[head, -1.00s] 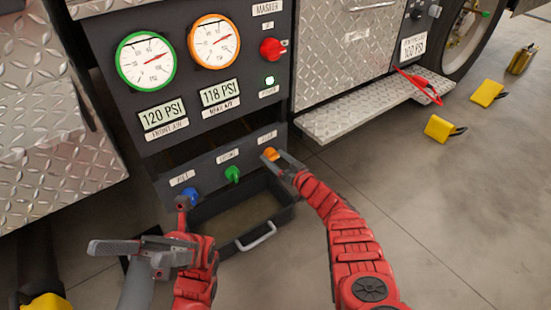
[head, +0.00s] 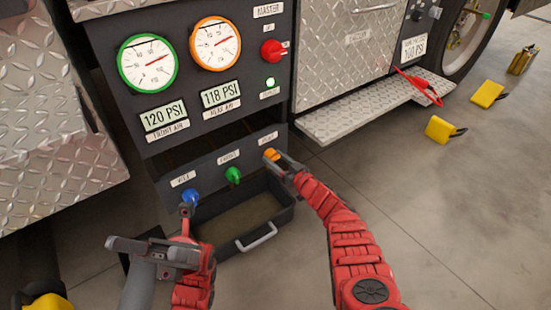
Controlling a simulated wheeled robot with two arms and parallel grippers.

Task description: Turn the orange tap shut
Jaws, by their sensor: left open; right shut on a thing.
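The orange tap (head: 270,154) sits at the right end of the lower panel, right of the green tap (head: 233,175) and the blue tap (head: 190,197). My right gripper (head: 277,159) is shut on the orange tap, and its fingers hide part of it. My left gripper (head: 152,232) is open at the lower left. One of its fingers reaches up close below the blue tap; I cannot tell whether they touch. Nothing shows between its fingers.
A dark tray (head: 285,217) with a pale handle lies below the taps. A metal step (head: 370,112) juts out at right. Yellow chocks (head: 440,130) lie on open floor.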

